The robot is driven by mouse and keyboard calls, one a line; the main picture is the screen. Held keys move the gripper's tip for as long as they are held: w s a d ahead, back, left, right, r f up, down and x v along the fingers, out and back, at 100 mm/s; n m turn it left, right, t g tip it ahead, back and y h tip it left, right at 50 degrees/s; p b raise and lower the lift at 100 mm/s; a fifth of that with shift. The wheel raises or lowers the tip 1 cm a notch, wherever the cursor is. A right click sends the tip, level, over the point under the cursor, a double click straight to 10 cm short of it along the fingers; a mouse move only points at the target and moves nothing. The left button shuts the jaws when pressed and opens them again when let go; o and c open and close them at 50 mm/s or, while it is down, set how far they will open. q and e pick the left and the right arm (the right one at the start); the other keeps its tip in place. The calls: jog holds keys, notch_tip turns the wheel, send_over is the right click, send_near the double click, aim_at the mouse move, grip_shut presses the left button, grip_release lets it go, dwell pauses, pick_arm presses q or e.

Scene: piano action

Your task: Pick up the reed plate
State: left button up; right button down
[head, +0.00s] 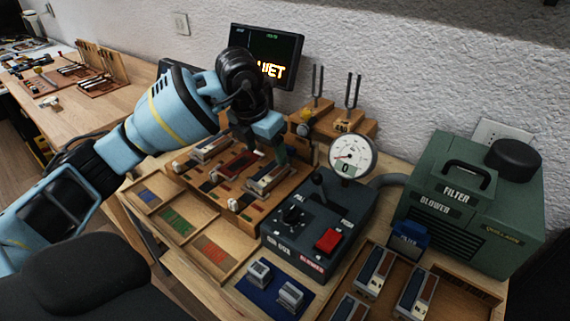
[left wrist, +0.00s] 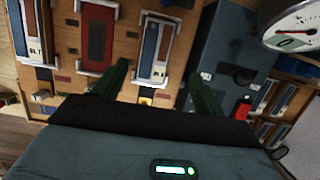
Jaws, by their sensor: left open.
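A wooden work board (head: 188,188) holds several plate-like pieces. One has blue, white and brown strips with silver end pieces (head: 268,178); I take it for a reed plate, but cannot tell whether it is the one named. It also shows in the left wrist view (left wrist: 155,45). A dark red panel (left wrist: 97,38) lies left of it, then another striped plate (left wrist: 32,35). My left gripper (head: 270,150) is open and points down over the board. In the wrist view its fingertips (left wrist: 158,72) lie on either side of the near end of the striped plate, with nothing held. My right gripper is not in view.
A dark control box (head: 320,225) with a red button and a round gauge (head: 352,155) stands right of the board. Tuning forks (head: 352,90), a screen (head: 268,55) and a green blower (head: 465,200) are around it. A wooden tray (head: 465,270) at lower right holds similar plates.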

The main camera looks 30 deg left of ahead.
aim_at(269, 172)
pick_arm(q)
jog(key=shift+a+r, duration=0.15)
jog(key=shift+s, duration=0.35)
jog(key=shift+f, duration=0.35)
jog(key=shift+x, duration=0.9)
jog(key=shift+w+f, duration=0.1)
jog(key=shift+w, duration=0.05)
jog(key=x, duration=0.5)
jog(key=shift+a, duration=0.25)
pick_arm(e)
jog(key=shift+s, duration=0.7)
